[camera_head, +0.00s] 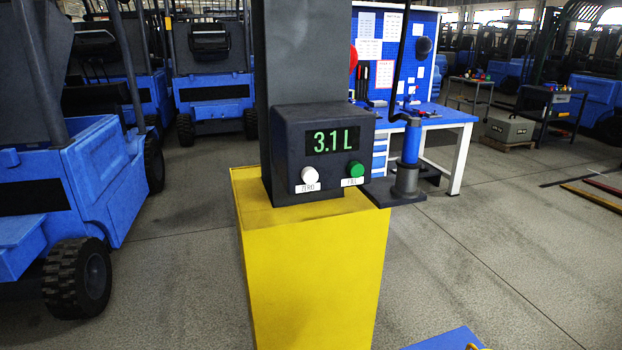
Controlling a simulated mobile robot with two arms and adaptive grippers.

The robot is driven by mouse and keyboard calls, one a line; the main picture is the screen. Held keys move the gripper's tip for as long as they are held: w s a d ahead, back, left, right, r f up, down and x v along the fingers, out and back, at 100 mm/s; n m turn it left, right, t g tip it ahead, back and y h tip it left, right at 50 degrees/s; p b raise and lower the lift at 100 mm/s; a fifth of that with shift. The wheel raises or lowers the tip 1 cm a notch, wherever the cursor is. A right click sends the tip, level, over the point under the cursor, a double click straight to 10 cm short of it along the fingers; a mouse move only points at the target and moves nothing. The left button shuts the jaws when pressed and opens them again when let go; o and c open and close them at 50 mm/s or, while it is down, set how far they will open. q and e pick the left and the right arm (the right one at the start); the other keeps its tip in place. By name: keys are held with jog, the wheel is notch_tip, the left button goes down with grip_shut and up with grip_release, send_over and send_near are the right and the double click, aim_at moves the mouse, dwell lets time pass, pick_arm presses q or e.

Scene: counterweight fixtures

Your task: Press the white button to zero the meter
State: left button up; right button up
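The dark grey meter box (290,140) sits on a yellow pedestal (315,270) in the middle of the head view. Its display (333,140) reads 3.1 L in green digits. The white button (309,175) is on the lower left of its front face, above a label reading ZERO. A green button (355,168) is to its right, above a label reading FILL. Neither of my grippers shows in this view. Nothing covers the buttons.
A dark column (300,50) rises behind the meter. A blue and grey nozzle (409,150) stands on a bracket at its right. Blue forklifts (110,160) are at the left. A workbench (455,117) stands behind. A blue surface (447,340) shows at the bottom edge.

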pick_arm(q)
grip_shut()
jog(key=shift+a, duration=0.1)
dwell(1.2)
